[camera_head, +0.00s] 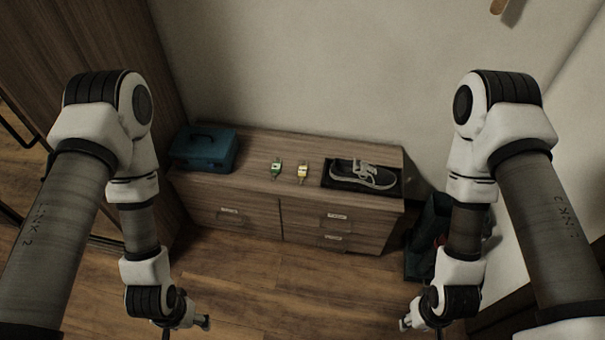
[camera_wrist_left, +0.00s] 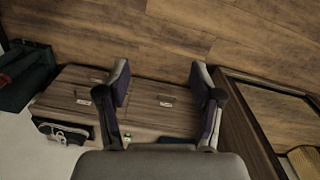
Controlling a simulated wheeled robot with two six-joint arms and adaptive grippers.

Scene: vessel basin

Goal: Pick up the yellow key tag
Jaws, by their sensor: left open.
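The yellow key tag (camera_head: 303,173) lies on top of the wooden dresser (camera_head: 240,158), right of a green key tag (camera_head: 276,169). My left gripper (camera_head: 205,322) is low in front of the dresser, well apart from the tags. In the left wrist view its two fingers (camera_wrist_left: 160,80) are spread with nothing between them. I cannot make out the yellow tag in that view. My right gripper (camera_head: 406,324) hangs low on the right, small and partly cut from sight, apart from the dresser.
A teal toolbox (camera_head: 203,150) stands at the dresser's left end. A dark green bag (camera_head: 424,235) stands on the floor beside the dresser. A wardrobe (camera_head: 115,40) is at left. The floor in front is clear.

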